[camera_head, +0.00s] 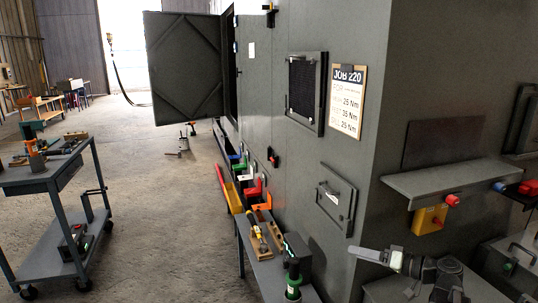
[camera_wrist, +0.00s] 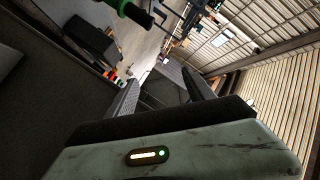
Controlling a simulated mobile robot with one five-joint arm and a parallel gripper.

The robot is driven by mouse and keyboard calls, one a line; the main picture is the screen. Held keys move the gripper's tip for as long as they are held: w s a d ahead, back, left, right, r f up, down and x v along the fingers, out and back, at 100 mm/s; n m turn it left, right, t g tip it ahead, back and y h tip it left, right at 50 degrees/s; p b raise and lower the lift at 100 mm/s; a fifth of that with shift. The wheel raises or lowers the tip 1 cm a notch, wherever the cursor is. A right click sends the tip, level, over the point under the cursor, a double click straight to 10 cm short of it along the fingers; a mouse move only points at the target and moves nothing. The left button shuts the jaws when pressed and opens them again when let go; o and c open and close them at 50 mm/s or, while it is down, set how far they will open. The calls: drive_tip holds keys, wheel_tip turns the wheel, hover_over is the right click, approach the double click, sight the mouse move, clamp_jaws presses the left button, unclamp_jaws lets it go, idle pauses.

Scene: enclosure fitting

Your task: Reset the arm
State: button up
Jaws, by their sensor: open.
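My gripper (camera_wrist: 160,82) shows in the wrist view with its two dark fingers apart and nothing between them. Its pale, worn body with a small lit indicator fills the bottom of that view. In the head view, part of my arm (camera_head: 440,277) shows low at the right, in front of the grey enclosure's corner. The gripper is not touching anything that I can make out. The wrist view is strongly tilted, with floor and the hall's slatted wall beyond the fingers.
The grey enclosure (camera_head: 290,170) stands close by, its door (camera_head: 185,65) swung open. A narrow bench (camera_head: 262,272) with tools and a green-based tool (camera_head: 293,280) runs along it. A shelf (camera_head: 440,182) juts out at right. A cart (camera_head: 45,185) stands left; the floor between is clear.

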drive_tip(key=a+f+n+g, duration=0.1)
drive_tip(key=a+f+g, duration=0.15)
drive_tip(key=a, duration=0.45)
drive_tip(key=s+a+f+n+g+h, duration=0.1)
drive_tip(key=a+f+g, duration=0.15)
drive_tip(key=a, duration=0.35)
drive_tip(key=a+f+n+g, duration=0.1)
drive_tip(key=a+f+g, duration=0.1)
drive_tip(key=a+f, duration=0.35)
drive_tip(key=s+a+f+g+h, duration=0.3)
drive_tip(key=s+a+f+h, duration=0.3)
drive_tip(key=a+f, duration=0.1)
drive_tip(key=s+d+f+m+h, duration=0.2)
drive_tip(key=d+m+h, duration=0.25)
drive_tip(key=d, duration=0.55)
wheel_tip(320, 180, up, 19)
drive_tip(key=p, duration=1.8)
drive_tip(key=shift+w+a+n+g+p, duration=0.3)
drive_tip(key=shift+n+p, duration=0.05)
drive_tip(key=shift+f, duration=0.1)
